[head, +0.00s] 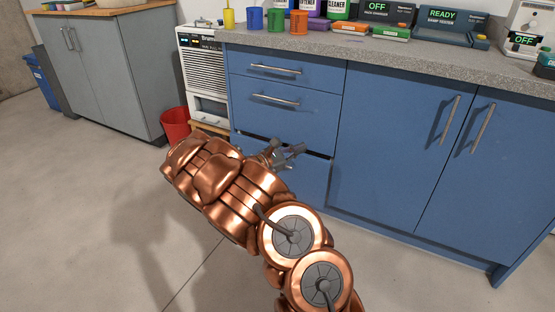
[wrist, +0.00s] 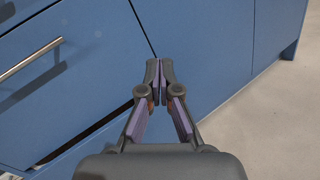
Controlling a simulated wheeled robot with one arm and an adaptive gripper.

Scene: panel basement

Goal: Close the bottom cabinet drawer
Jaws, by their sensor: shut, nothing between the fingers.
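The bottom drawer (head: 316,180) is the lowest front on the left side of the blue cabinet, mostly hidden behind my arm. A dark gap shows along its top edge, so it looks slightly open. My gripper (head: 297,150) is in front of its upper part. In the wrist view the gripper (wrist: 160,66) is shut and empty, its tips near the seam between the drawers and the door. I cannot tell whether they touch. The gap shows at lower left there. The bottom drawer's handle is hidden.
Two upper drawers with bar handles (head: 275,99) look shut. Blue doors (head: 390,150) are to the right. A red bin (head: 175,123) and white appliance (head: 204,70) stand to the left. The grey counter (head: 400,58) holds cups and devices. Floor to the left is clear.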

